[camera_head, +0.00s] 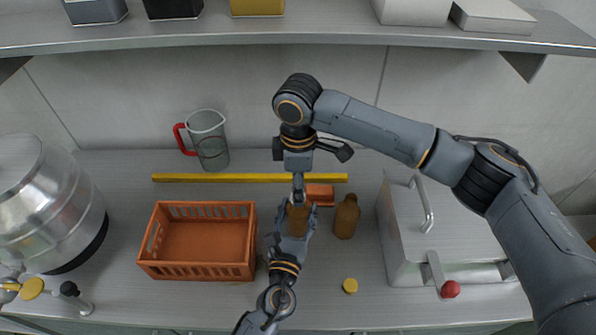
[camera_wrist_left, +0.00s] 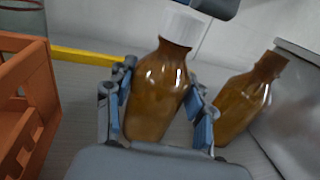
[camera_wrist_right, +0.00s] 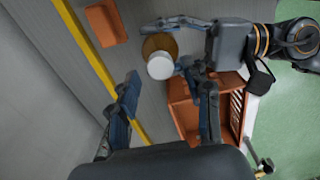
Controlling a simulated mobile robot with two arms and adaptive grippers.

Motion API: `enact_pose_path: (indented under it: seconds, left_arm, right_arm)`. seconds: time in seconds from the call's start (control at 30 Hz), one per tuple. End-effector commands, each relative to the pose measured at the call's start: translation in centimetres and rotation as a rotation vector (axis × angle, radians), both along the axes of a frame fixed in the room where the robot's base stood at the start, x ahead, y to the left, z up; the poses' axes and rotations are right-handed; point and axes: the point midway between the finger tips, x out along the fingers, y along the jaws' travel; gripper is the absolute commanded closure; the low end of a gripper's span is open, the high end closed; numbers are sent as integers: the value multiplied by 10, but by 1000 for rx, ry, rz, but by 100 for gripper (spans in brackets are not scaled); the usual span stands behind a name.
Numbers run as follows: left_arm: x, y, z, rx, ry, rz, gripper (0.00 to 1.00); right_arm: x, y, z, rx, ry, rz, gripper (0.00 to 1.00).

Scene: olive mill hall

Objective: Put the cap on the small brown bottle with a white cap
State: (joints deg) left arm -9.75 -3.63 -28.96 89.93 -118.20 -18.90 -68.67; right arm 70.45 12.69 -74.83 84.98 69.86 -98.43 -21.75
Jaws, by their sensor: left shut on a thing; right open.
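The small brown bottle (camera_wrist_left: 158,92) stands roughly upright between the fingers of my left gripper (camera_wrist_left: 160,108), which is shut on its body. A white cap (camera_wrist_left: 186,25) sits at the top of its neck; I cannot tell whether it is tight. In the head view the bottle (camera_head: 297,217) is partly hidden by both grippers. My right gripper (camera_head: 298,192) points down over it. In the right wrist view its fingers are spread, with the white cap (camera_wrist_right: 160,66) visible beyond them and apart from them.
A second brown bottle (camera_head: 346,216) without a white cap stands to the right. A yellow cap (camera_head: 350,286) lies in front. An orange crate (camera_head: 205,272) is at left, a metal box (camera_head: 440,235) at right. Behind are an orange block (camera_head: 321,194), yellow strip (camera_head: 220,178) and jug (camera_head: 209,140).

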Motion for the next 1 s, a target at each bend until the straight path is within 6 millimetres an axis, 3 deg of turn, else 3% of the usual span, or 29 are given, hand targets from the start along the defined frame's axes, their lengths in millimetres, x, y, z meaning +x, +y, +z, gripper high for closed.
enact_pose_path:
  seconds: [0.2,0.53,0.77,1.0]
  left_arm:
    - [0,0,0,0,1,-1,100]
    - [0,0,0,0,0,-1,100]
    - [0,0,0,0,0,-1,100]
    - [0,0,0,0,0,-1,100]
  right_arm:
    - [0,0,-20,0,1,0,51]
    - [0,0,-23,0,0,0,51]
    - [0,0,-22,0,0,0,98]
    - [0,1,-22,3,0,-89,100]
